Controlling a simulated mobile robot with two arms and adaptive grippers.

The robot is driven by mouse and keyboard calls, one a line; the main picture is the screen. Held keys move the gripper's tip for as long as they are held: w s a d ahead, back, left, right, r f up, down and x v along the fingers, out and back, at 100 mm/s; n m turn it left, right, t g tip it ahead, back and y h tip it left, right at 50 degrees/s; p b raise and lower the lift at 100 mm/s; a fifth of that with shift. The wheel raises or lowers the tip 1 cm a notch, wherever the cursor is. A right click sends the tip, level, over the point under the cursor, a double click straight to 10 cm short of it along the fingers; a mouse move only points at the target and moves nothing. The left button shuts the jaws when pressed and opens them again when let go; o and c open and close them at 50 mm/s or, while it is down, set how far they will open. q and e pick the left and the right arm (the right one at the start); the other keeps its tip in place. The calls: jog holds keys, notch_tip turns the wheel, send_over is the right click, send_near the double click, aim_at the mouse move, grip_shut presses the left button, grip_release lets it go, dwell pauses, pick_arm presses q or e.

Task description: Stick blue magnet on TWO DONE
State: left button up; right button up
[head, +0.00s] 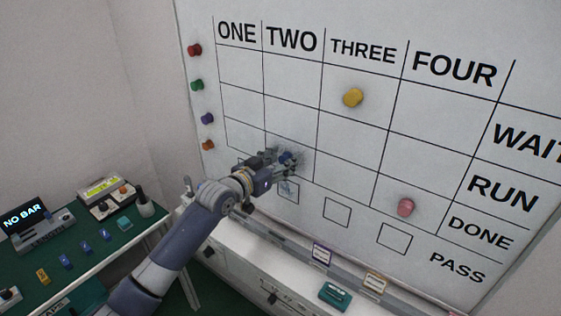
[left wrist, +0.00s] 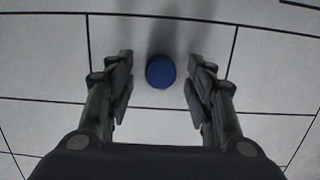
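The blue magnet (left wrist: 160,71) sits against the whiteboard inside one grid cell, between my left fingertips, with a gap on each side. In the head view the blue magnet (head: 287,157) shows at the tip of my left gripper (head: 280,159), in the TWO column and, by its height, the DONE row. My left gripper (left wrist: 160,80) is open around it and apart from it. The left arm hides part of the lower board. My right gripper is not in view.
A yellow magnet (head: 353,97) is under THREE and a pink magnet (head: 405,207) lower right. Red (head: 195,50), green (head: 197,85), blue-purple (head: 207,118) and orange (head: 208,145) magnets line the board's left edge. A ledge (head: 290,245) runs below; a green table (head: 90,270) stands left.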

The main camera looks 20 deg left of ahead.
pick_arm(q)
jog(key=v, duration=1.2)
jog(key=s+a+f+n+g+y, duration=0.1)
jog(key=a+f, duration=0.1)
jog(key=f, duration=0.8)
jog(key=s+a+f+n+g+y, duration=0.1)
jog(key=a+f+y, duration=0.1)
jog(key=f, duration=0.9)
jog(key=s+a+f+n+g+y, duration=0.1)
jog(key=a+f+g, duration=0.1)
jog(key=f, duration=0.8)
jog(key=shift+a+f+b, duration=0.25)
jog(key=shift+a+b, duration=0.15)
jog(key=shift+a, duration=0.35)
jog(key=s+d+f+g+y, duration=0.15)
jog(key=s+f+g, duration=0.45)
jog(key=s+f, duration=2.05)
jog(key=s+d+f+g, duration=0.1)
jog(key=s+f, duration=0.2)
jog(key=s, duration=0.4)
jog(key=s+d+f+m+g+b, duration=0.1)
jog(key=s+f, duration=0.3)
jog(key=s, duration=0.4)
jog(key=s+d+f+g, duration=0.2)
jog(key=s+d+f, duration=0.1)
jog(key=s, duration=0.4)
jog(key=shift+s+d+f, duration=0.25)
jog(key=shift+s+f, duration=0.05)
jog(key=shift+f, duration=0.15)
